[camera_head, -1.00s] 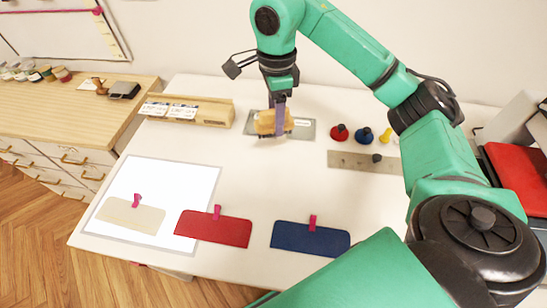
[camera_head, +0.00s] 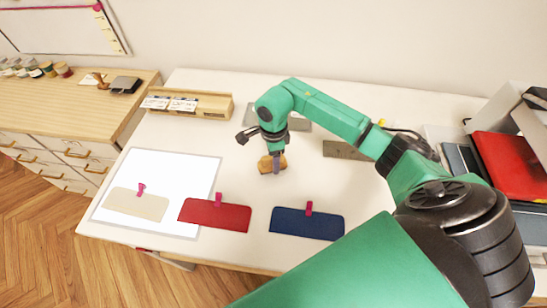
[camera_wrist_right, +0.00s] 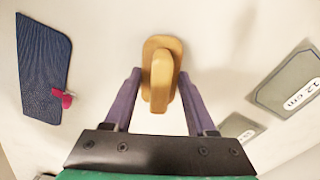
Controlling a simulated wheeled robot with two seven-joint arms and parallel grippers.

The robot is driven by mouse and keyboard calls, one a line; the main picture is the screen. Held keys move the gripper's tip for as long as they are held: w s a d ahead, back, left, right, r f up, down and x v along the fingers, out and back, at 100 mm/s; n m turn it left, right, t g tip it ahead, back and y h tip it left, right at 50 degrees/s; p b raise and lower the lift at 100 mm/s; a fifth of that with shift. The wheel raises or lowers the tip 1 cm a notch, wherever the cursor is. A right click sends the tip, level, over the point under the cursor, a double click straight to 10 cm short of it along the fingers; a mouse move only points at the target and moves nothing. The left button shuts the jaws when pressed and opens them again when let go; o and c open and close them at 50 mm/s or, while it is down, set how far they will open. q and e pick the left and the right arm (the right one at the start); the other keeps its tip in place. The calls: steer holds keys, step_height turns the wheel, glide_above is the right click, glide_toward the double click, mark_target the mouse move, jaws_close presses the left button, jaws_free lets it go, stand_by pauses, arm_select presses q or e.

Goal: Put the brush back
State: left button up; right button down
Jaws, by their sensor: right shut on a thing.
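The brush (camera_head: 266,164), with a tan wooden body and handle, is in my right gripper (camera_head: 277,168) near the middle of the white table. In the right wrist view the brush (camera_wrist_right: 161,57) sits between the two purple fingers of the gripper (camera_wrist_right: 160,78), which is shut on it. I cannot tell whether the brush touches the table. My left gripper is not in view.
Cream (camera_head: 135,205), red (camera_head: 215,216) and navy (camera_head: 307,224) fabric pieces with pink clips lie along the front. The cream one is on a white sheet (camera_head: 178,165).

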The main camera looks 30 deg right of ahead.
steer(key=shift+f, duration=0.15)
steer(key=shift+c, duration=1.1)
jaws_free()
step_height(320, 180, up, 12)
steer(key=b, duration=0.4)
steer(key=shift+f, duration=0.25)
steer(key=shift+r, duration=0.5)
